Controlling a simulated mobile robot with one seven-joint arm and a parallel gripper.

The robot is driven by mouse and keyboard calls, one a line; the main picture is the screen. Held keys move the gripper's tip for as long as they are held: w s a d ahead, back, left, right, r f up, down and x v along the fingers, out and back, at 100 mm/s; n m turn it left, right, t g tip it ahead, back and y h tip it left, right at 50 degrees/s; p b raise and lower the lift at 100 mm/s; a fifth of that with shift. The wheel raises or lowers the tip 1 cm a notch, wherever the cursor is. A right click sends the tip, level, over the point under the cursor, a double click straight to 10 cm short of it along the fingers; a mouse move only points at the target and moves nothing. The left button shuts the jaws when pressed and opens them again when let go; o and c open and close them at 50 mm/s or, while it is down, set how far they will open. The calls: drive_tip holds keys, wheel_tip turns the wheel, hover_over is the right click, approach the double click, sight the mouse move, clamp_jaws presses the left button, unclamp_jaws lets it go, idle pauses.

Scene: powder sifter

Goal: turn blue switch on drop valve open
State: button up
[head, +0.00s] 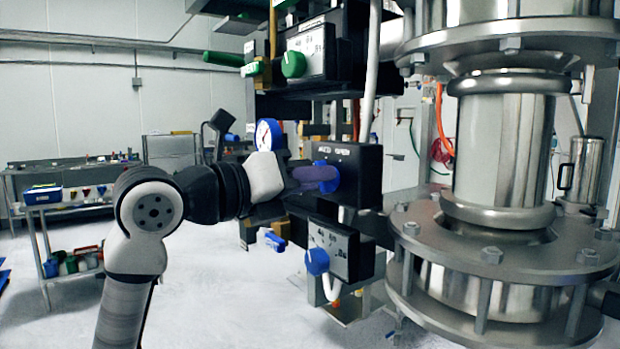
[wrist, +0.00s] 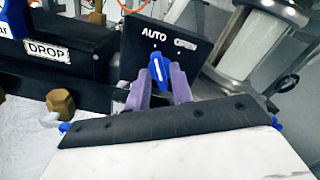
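The blue switch (wrist: 158,68) sits on a black panel (wrist: 185,28) marked AUTO and OPEN. Its handle stands nearly upright, below and between the two words, leaning slightly toward AUTO. A DROP label (wrist: 48,50) shows left of this panel in the wrist view. My gripper (wrist: 161,82) has its purple fingers on either side of the handle, very close to it; I cannot tell whether both press on it. In the head view my gripper (head: 322,175) reaches the panel from the left, and its fingers hide part of the blue switch (head: 326,178).
A similar box with a green knob (head: 293,64) is above, and one with a blue knob (head: 317,261) is below. A large steel flanged vessel (head: 500,150) stands to the right.

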clamp_jaws()
